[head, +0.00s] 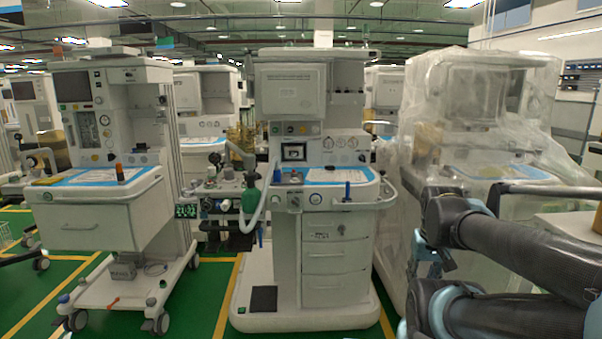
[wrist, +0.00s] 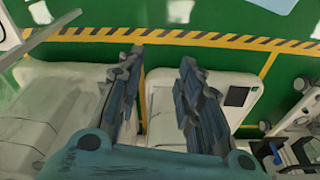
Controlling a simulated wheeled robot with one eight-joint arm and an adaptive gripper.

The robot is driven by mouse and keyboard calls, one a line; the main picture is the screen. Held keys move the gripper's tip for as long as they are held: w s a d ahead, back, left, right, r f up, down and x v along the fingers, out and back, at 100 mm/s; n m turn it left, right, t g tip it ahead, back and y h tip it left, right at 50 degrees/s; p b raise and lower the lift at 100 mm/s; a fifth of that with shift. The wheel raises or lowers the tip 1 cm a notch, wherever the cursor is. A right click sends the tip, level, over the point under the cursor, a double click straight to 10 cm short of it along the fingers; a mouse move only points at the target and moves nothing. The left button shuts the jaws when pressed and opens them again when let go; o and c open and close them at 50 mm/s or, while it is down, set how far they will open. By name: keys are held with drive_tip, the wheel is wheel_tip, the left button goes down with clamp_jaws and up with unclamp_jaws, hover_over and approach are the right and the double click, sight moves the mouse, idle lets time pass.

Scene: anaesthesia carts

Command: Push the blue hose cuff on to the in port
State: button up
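A pale hose (head: 261,205) curves down beside the green bag (head: 250,194) on the left side of the middle cart (head: 337,223). A small blue piece (head: 277,176) shows near the top of this hose; it may be the blue hose cuff, but it is too small to be sure. I cannot make out the in port. My gripper (wrist: 160,60) is open and empty in the wrist view, its two fingers well apart. Below it are the green floor and a pale cart base. The hose and cuff do not show recognisably in the wrist view.
Another cart (head: 100,205) stands at the left. A cart under clear plastic (head: 480,110) stands at the right, behind my arm. A blue upright piece (head: 347,191) stands at the middle cart's front. Green floor (head: 200,300) is open between the left and middle carts.

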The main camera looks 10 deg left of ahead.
sight(278, 171)
drive_tip(key=shift+w+d, duration=0.3)
drive_tip(key=shift+w, duration=0.15)
drive_tip(key=o, duration=0.3)
drive_tip(key=shift+o, duration=0.5)
drive_tip(key=w+a+r+m+t+y, duration=0.2)
drive_tip(key=w+a+r, duration=0.3)
drive_tip(key=w+a, duration=0.4)
drive_tip(key=shift+w+a+t+y, duration=0.35)
drive_tip(key=shift+a+t+y, duration=0.25)
drive_tip(key=shift+t+y, duration=0.15)
drive_tip(key=w+a+r+m+t+y, duration=0.3)
drive_tip(key=w+a+r+m, duration=0.25)
drive_tip(key=a, duration=0.45)
drive_tip(key=w+a+r+m+t+y, duration=0.25)
drive_tip(key=w+a+r+m, duration=0.35)
drive_tip(key=a, duration=0.4)
drive_tip(key=w+a+r+m+t+y, duration=0.2)
drive_tip(key=w+a+r+m+t, duration=0.25)
drive_tip(key=a+m, duration=0.45)
drive_tip(key=a+f+m+h, duration=0.4)
drive_tip(key=a+f+m, duration=0.2)
drive_tip(key=m, duration=0.3)
drive_tip(key=shift+t, duration=0.35)
drive_tip(key=x, duration=1.2)
drive_tip(key=shift+w+d+r, duration=0.15)
drive_tip(key=shift+d, duration=0.1)
drive_tip(key=shift+f+x, duration=0.2)
drive_tip(key=shift+x, duration=2.4)
